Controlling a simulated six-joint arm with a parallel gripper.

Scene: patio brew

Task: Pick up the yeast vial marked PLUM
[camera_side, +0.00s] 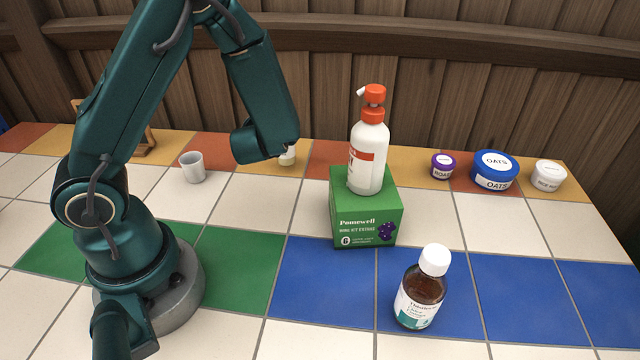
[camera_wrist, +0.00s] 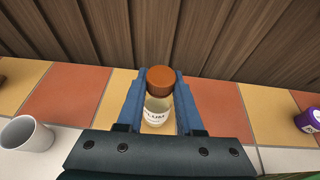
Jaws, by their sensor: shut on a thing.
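The yeast vial (camera_wrist: 156,115) is a small clear vial with an orange-brown cap and a white label; the letters that show read like "LUM", the first one cut off. My gripper (camera_wrist: 160,95) is shut on it, with one blue finger on each side. In the side view, a pale part of the vial (camera_side: 287,156) shows past the end of my arm, near the back row of tiles. My arm hides the fingers and most of the vial there. I cannot tell whether the vial touches the table.
A white cup (camera_side: 192,167) stands left of my gripper. To the right, a green box (camera_side: 366,215) carries a white pump bottle (camera_side: 368,158). A brown bottle (camera_side: 420,290) stands in front. Purple (camera_side: 443,166), blue (camera_side: 495,171) and white (camera_side: 548,174) tubs stand at the back right. A wooden wall closes the back.

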